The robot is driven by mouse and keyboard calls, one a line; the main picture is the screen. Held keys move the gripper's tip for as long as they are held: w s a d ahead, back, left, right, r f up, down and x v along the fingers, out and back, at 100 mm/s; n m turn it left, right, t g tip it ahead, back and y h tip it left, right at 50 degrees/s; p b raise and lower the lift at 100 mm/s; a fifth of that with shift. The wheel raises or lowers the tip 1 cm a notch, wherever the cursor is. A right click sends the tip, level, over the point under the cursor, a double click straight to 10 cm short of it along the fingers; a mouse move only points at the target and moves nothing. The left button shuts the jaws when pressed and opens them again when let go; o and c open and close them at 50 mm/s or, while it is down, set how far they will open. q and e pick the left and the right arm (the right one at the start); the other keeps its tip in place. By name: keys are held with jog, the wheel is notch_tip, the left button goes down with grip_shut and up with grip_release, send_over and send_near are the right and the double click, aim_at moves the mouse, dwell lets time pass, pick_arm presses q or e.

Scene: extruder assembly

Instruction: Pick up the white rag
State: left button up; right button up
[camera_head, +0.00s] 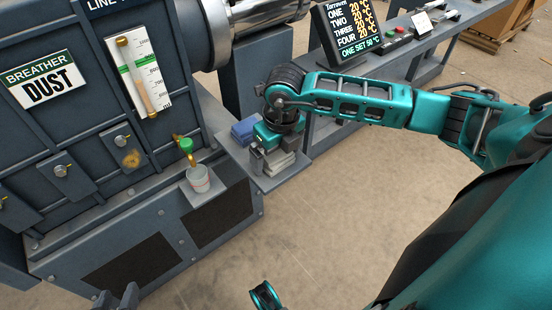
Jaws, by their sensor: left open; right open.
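The white rag (284,164) looks like a folded pale cloth on a small grey shelf (263,184) at the machine's corner. My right gripper (268,158) points down right over it, with its dark fingers at the rag's back edge. The gripper hides part of the rag, and I cannot tell whether the fingers touch it. The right gripper is open. My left gripper (116,299) shows only as dark finger tips at the bottom edge, open and far from the rag.
A folded blue cloth (243,130) lies behind the white rag on the same shelf. A cup (198,179) stands on a small ledge to the left, below a green-topped valve (186,146). A console with a display (350,30) stands behind my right arm. The floor in front is clear.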

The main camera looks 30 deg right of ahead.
aim_at(276, 153)
jog(key=shift+c, duration=0.2)
jog(key=shift+r, duration=0.1)
jog(key=c, duration=0.8)
jog(key=shift+r, duration=0.1)
notch_tip(276, 153, up, 20)
jog(key=p, duration=0.5)
jog(key=o, duration=0.4)
jog(key=c, duration=0.3)
jog(key=shift+c, duration=0.2)
